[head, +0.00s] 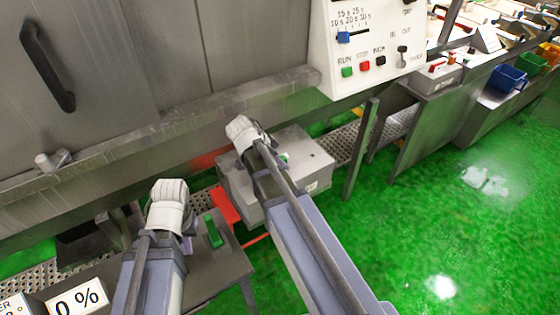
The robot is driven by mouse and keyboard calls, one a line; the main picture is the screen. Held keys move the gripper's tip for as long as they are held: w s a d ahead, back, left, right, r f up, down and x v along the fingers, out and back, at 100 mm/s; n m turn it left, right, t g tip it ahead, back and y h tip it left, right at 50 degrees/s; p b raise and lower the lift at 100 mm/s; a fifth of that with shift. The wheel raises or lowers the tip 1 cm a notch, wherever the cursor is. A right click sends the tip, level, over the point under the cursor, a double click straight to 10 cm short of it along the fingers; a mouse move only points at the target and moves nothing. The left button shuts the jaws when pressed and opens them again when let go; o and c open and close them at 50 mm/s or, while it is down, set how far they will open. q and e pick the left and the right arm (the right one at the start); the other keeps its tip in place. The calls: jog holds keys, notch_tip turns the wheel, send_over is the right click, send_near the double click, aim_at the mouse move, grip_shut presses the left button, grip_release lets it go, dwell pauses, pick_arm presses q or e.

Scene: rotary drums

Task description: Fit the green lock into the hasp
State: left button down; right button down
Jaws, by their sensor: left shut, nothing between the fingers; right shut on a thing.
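My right gripper (268,182) is over the near left part of a grey metal box (312,150), and my own arm hides most of it. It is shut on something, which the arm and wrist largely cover. A small green patch (284,157) shows right beside it and looks like part of the green lock; its outline is not clear. I cannot make out the hasp. My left gripper (186,232) is shut and empty, low at the left by a grey stand. Its fingertips are mostly hidden by the wrist.
An upright green piece (213,232) and a red piece (225,206) are by the grey stand (222,272). A white control panel (372,45) is above the box. A metal post (361,150) stands to its right. Green floor (440,230) is open at right.

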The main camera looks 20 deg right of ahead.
jog(key=shift+f+b, duration=0.3)
jog(key=shift+f, duration=0.05)
jog(key=shift+c, duration=2.2)
grip_release()
jog(key=p+v, duration=0.6)
jog(key=v, duration=0.1)
jog(key=shift+a+r+p, duration=0.2)
jog(key=shift+r+p, duration=0.1)
jog(key=shift+r, duration=0.1)
